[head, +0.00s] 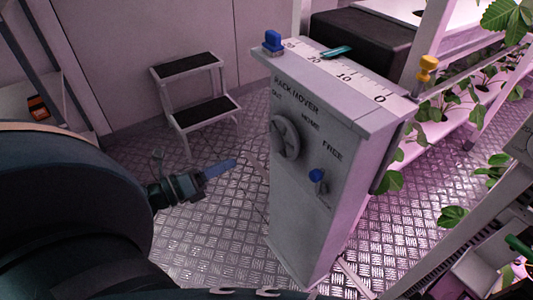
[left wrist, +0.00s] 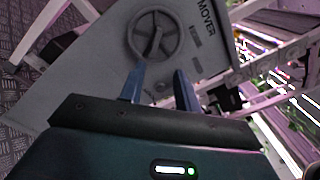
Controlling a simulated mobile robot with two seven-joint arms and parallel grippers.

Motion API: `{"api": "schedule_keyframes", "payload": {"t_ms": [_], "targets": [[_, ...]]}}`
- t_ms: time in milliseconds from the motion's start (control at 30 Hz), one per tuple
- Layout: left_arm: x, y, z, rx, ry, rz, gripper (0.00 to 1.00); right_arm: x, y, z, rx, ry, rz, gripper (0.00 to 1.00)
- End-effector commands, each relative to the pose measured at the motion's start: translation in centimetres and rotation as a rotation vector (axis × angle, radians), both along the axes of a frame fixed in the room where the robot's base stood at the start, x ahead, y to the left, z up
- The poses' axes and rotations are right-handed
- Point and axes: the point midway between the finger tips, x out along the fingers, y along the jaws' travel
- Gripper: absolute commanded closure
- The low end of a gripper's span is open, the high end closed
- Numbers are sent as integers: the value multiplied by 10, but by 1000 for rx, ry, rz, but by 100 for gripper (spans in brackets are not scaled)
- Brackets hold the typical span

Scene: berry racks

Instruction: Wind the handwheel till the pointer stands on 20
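The grey rack mover pedestal (head: 310,215) stands in the middle of the head view. Its round grey handwheel (head: 285,138) is on the front face and also shows in the left wrist view (left wrist: 153,35), beyond the fingers. On top is a white scale (head: 361,86) with 0 at the right end and higher numbers to the left. A teal pointer (head: 338,52) lies at the scale's far edge, close to the 20 mark; its exact reading is hard to tell. My left gripper (head: 220,169) is left of the handwheel, apart from it, with its fingers spread and empty (left wrist: 159,86). My right gripper is not in view.
A blue lever (head: 316,175) sits below the wheel near FREE. A step stool (head: 207,112) stands behind left. Plant racks are at right.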

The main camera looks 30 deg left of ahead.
Motion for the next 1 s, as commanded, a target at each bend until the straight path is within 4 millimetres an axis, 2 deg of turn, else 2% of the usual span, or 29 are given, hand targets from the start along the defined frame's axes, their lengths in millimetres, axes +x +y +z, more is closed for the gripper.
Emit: {"api": "schedule_keyframes", "payload": {"t_ms": [167,267,700,833,1000], "targets": [[5,3,-2,97,-21,20,67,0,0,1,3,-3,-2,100],[17,-3,-1,94,-22,18,67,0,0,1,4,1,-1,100],[98,-36,-1,90,-20,18,67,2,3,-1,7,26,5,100],[112,-42,-2,89,-19,19,67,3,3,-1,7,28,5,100],[119,-45,-3,89,-17,18,67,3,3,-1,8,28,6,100]]}}
